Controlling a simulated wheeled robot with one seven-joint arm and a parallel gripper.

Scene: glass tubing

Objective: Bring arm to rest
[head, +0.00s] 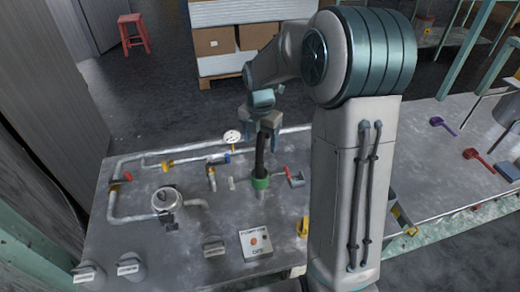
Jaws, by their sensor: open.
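My arm reaches from the right over the grey table (140,243) and bends down toward its middle. My gripper (260,172) points down at the end of it, small and dark in the head view. It is right above or around a green fitting (261,183) with a grey pipe end below. I cannot tell whether the fingers touch the fitting.
Grey piping (125,162) carries a gauge (232,136) and coloured valve handles. A red-handled valve (295,177) is close right of the gripper. A round pump (167,199) and a control box (256,243) stand nearer. A red stool (134,34) stands behind.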

